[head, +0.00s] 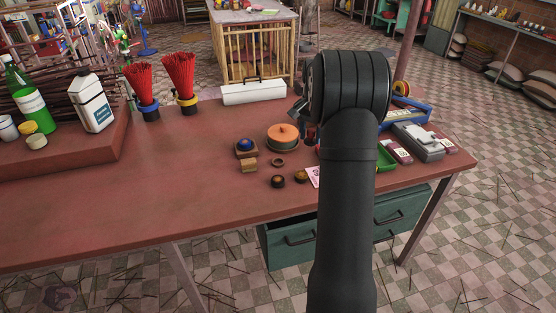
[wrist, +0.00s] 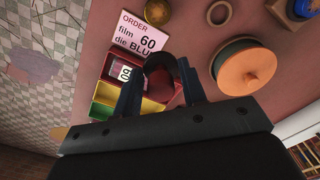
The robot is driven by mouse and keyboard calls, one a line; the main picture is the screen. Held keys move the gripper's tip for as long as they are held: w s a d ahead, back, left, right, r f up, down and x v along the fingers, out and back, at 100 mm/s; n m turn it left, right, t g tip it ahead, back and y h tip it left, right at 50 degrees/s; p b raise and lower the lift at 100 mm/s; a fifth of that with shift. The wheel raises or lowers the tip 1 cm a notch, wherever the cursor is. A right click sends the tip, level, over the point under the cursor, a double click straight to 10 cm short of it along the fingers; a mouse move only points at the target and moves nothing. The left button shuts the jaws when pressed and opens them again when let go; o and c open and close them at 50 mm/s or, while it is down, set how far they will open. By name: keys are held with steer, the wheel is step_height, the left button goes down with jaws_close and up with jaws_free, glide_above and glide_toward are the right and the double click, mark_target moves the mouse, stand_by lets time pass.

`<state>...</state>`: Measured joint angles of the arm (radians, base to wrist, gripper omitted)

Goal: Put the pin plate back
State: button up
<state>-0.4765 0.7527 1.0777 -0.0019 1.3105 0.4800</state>
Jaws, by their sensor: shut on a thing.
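In the wrist view my gripper (wrist: 160,85) points down over the table with its two dark blue fingers closed on a dark round piece (wrist: 160,64). The piece is mostly in shadow. I cannot tell from its look whether it is the pin plate. Beneath and beside it is a compartment tray (wrist: 102,110) with red, yellow and green sections and a tag reading 60. The tray's green part shows in the head view (head: 387,156). A pink order card (wrist: 137,36) reads film 60, die BLUE. In the head view my arm hides most of the gripper and the held piece.
An orange-topped round tin (head: 283,136), a blue-topped holder (head: 246,148), a tan block (head: 249,165), a brown ring (head: 278,162), a dark disc (head: 277,181) and a brass disc (head: 301,176) stand left of my arm. A grey device (head: 418,142) is at right. The table's left front is clear.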

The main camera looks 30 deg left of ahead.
steer(key=shift+s+a+f, duration=0.15)
steer(key=shift+a+f, duration=1.65)
steer(key=shift+a, duration=0.1)
steer(key=shift+s+a+f, duration=0.15)
steer(key=shift+a+f, duration=1.6)
steer(key=shift+a, duration=0.2)
steer(key=shift+s+a+f, duration=0.15)
steer(key=shift+a+f, duration=1.65)
steer(key=shift+a, duration=0.1)
steer(key=shift+f, duration=0.1)
steer(key=shift+f, duration=0.55)
steer(key=o, duration=1)
steer(key=shift+o, duration=0.2)
step_height(320, 180, up, 13)
steer(key=shift+r, duration=0.15)
